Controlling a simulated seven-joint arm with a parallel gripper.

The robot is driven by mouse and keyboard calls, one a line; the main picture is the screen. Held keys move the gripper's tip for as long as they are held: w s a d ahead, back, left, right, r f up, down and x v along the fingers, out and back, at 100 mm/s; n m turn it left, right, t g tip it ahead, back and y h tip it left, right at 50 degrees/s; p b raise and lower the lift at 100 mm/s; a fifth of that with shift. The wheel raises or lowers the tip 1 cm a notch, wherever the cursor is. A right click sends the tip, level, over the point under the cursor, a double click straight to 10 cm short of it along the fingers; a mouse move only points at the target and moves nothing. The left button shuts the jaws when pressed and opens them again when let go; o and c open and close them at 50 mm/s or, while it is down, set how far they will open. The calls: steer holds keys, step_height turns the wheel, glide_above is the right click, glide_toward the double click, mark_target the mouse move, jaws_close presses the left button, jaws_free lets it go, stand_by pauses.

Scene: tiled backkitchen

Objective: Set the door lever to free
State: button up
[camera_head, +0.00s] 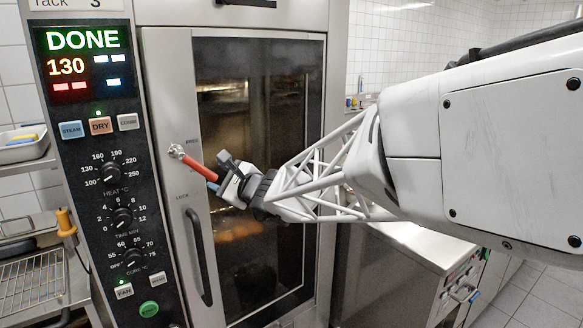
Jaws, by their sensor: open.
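The door lever (198,166) is a red bar on a silver pivot on the oven door's steel left edge. It slants down to the right from the pivot. A small label above it appears to read FREE, and a label below it reads LOCK. My gripper (219,173) is open at the lever's outer end, with one finger above the bar and one below. The very tip is hidden by the gripper, and I cannot tell whether the fingers touch it. The oven door (165,95) looks closed.
A dark vertical door handle (199,258) is below the lever. The control panel (100,160) on the left shows DONE and 130, with knobs and buttons. A thermometer-like probe with an orange handle (66,224) and a wire rack (32,280) are at far left. A steel counter unit (400,260) stands right.

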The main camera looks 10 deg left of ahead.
mark_target(206, 172)
steer(key=shift+x, duration=3.45)
jaws_close()
